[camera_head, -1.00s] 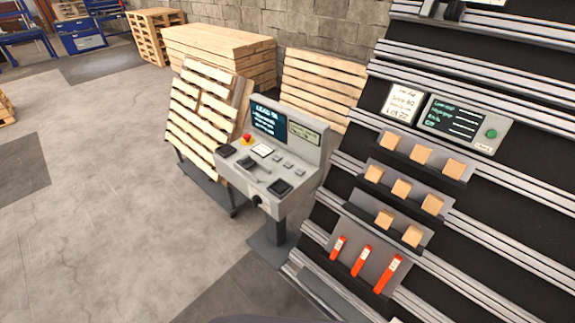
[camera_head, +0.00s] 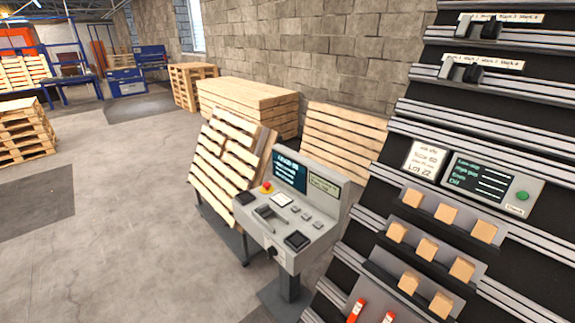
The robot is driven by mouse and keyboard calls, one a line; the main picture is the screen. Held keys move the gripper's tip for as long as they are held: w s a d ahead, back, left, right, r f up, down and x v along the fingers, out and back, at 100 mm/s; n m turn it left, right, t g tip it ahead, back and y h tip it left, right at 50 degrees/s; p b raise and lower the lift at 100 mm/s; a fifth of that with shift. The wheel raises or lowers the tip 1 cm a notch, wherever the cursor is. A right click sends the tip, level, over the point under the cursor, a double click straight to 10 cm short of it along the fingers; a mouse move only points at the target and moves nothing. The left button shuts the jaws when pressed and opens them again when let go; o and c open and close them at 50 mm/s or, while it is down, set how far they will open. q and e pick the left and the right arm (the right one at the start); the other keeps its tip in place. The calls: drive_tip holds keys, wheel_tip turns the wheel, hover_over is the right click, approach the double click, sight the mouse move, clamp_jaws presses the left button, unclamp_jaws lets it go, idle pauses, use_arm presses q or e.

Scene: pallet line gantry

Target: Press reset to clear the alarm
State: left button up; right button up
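A grey control console (camera_head: 290,215) stands on a pedestal in the middle of the head view. Its upright back carries a dark screen (camera_head: 290,172) with light text and a pale label plate (camera_head: 324,187). On its sloped top are a red mushroom button (camera_head: 267,187) on a yellow base, a white card (camera_head: 282,200), several small grey buttons (camera_head: 306,217), a lever (camera_head: 267,214) and dark pads (camera_head: 297,241). Which button is reset is too small to read. Neither of my grippers is in view.
A dark rack wall (camera_head: 500,260) on the right holds wooden blocks (camera_head: 426,249), red-orange tags (camera_head: 356,310) and a panel with a green button (camera_head: 522,196). A slatted pallet (camera_head: 228,165) leans behind the console; stacked pallets (camera_head: 247,103) stand behind. The floor (camera_head: 130,220) at left is open.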

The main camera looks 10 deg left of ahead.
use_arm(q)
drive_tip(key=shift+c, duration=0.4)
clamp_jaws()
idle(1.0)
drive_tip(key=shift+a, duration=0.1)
